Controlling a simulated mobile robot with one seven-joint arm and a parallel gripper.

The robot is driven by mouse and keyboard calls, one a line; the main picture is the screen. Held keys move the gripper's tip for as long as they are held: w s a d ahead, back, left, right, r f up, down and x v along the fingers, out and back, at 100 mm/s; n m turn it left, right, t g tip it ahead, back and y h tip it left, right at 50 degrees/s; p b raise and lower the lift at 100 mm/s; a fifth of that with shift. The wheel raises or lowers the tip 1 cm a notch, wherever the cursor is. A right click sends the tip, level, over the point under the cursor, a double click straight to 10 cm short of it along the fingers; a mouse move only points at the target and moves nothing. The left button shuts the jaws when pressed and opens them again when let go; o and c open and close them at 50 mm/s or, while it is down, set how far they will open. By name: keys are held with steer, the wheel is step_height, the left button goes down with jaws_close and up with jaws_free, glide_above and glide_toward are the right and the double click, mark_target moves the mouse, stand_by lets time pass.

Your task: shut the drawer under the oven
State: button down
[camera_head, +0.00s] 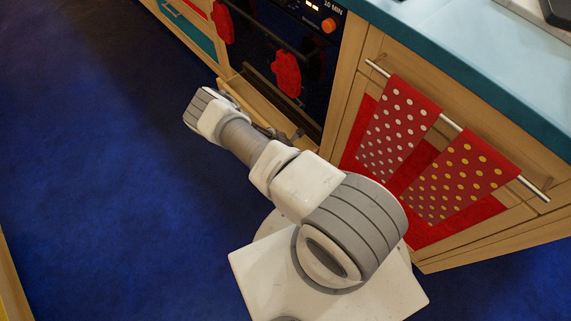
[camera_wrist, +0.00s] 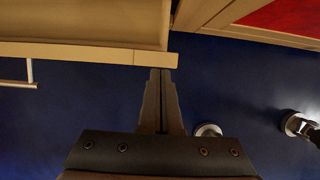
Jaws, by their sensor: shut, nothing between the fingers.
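The drawer (camera_head: 250,100) under the oven (camera_head: 262,50) stands open, a pale wooden box jutting out over the blue floor, partly hidden by my arm. In the wrist view, its front panel (camera_wrist: 85,55) runs across the upper left, with a metal handle (camera_wrist: 30,76) at the left. My gripper (camera_wrist: 161,72) is shut and empty. Its fingertips are at the outer face of the drawer front, near its right end; I cannot tell whether they touch. In the head view my arm mostly hides the gripper.
Red oven mitts (camera_head: 286,73) hang on the oven front. To the right is a wooden cabinet with a metal rail and dotted red towels (camera_head: 398,120) under a teal counter (camera_head: 470,60). The blue floor (camera_head: 100,180) on the left is clear.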

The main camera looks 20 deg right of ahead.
steer(key=shift+w+d, duration=0.2)
steer(key=shift+d, duration=0.55)
steer(key=shift+w+d, duration=0.25)
steer(key=shift+d, duration=0.45)
steer(key=shift+w+d, duration=0.2)
steer(key=shift+d, duration=0.55)
steer(key=shift+a, duration=0.1)
